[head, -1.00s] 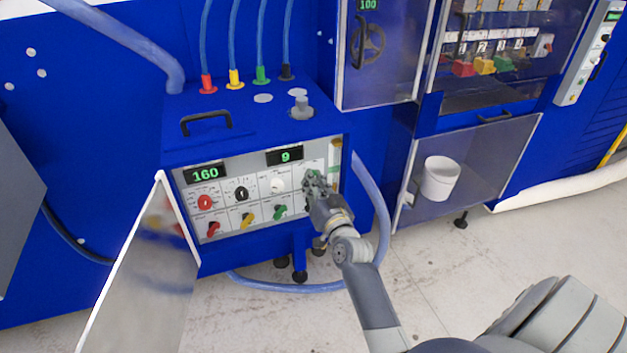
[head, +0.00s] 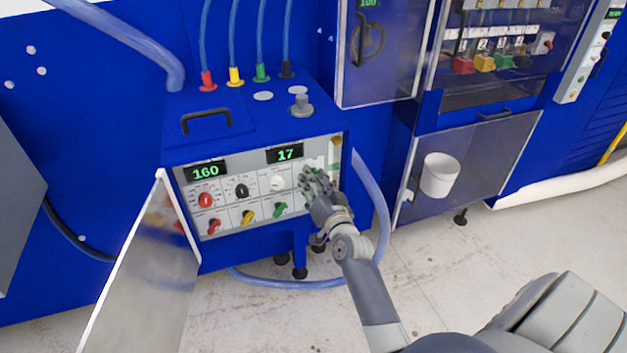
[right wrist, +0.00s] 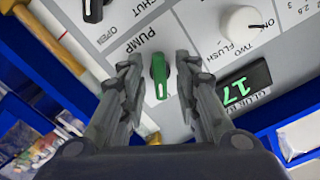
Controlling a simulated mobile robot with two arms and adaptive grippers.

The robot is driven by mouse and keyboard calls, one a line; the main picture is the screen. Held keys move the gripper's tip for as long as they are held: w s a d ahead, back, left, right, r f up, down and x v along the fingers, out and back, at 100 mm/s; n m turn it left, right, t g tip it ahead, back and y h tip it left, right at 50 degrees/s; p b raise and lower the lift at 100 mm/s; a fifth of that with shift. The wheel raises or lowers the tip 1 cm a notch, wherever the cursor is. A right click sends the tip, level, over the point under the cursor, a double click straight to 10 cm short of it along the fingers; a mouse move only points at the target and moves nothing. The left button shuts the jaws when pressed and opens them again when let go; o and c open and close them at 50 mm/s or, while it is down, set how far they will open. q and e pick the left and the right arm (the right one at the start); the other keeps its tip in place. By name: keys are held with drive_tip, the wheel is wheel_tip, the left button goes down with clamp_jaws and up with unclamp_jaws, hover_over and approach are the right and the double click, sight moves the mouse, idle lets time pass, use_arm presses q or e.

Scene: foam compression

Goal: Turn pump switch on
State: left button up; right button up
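The green pump switch (right wrist: 158,75) is on the light control panel below the word PUMP in the right wrist view. Its handle is tilted relative to the printed label. My right gripper (right wrist: 157,62) is open, with one finger on each side of the switch. Gaps show between the fingers and the handle, so it is not gripped. In the head view, my right gripper (head: 316,184) is in front of the panel's right end and covers most of the switch. My left gripper is not in view.
The blue unit's panel (head: 262,184) carries several other knobs, and its displays read 160 and 17. An open door (head: 150,270) stands at its left. A blue hose (head: 372,190) runs down its right side. A white bucket (head: 440,174) is further right.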

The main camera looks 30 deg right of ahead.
drive_tip(key=v, duration=1.2)
idle(0.5)
drive_tip(key=s+a+f+n+g+y, duration=0.1)
drive_tip(key=s+a+f+n+g, duration=0.2)
drive_tip(key=f, duration=0.9)
drive_tip(key=s+a+f+g+y, duration=0.2)
drive_tip(key=s+a+f, duration=0.15)
drive_tip(key=f, duration=0.75)
drive_tip(key=s+a+f+n+g+y, duration=0.1)
drive_tip(key=s+a+f+n+g, duration=0.2)
drive_tip(key=f, duration=0.9)
drive_tip(key=s+a+f+n+g, duration=0.2)
drive_tip(key=s+a+f+g, duration=0.2)
drive_tip(key=s+f, duration=0.9)
drive_tip(key=s+d+f+n+g, duration=0.1)
drive_tip(key=s+f+g, duration=0.1)
drive_tip(key=s, duration=0.7)
drive_tip(key=s+d+f+n+g+b, duration=0.1)
drive_tip(key=s+f+n+g, duration=0.1)
drive_tip(key=s+f, duration=0.3)
drive_tip(key=s, duration=0.4)
drive_tip(key=shift+s+g, duration=0.3)
